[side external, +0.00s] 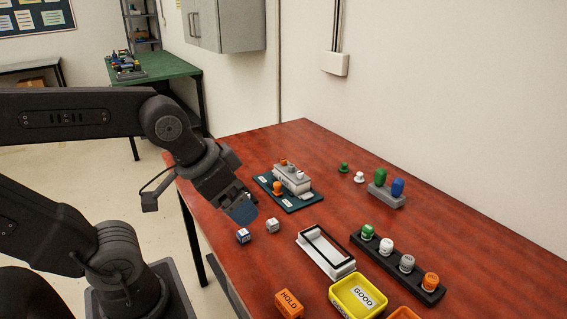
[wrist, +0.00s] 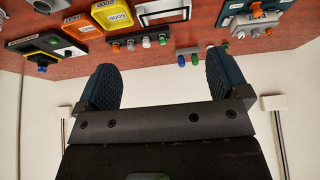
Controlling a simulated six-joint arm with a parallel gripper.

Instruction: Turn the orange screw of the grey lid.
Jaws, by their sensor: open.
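A grey lid-like block (side external: 291,180) lies on a dark teal base (side external: 304,207) on the table. A larger orange knob (side external: 277,187) stands at the near side of the block. In the wrist view, a labelled grey block (wrist: 257,18) with an orange knob (wrist: 240,35) shows at the upper right. My gripper (side external: 243,209) is left of and nearer than the base, above the table and apart from it. Its two blue fingers (wrist: 160,82) are open with nothing between them.
Two small dice-like cubes (side external: 257,231) lie close below my gripper. A white tray (side external: 325,254), a rack of coloured knobs (side external: 397,267), a yellow bin (side external: 357,297) and an orange HOLD block (side external: 289,304) stand nearer. A grey holder (side external: 387,197) with green and blue pegs stands right.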

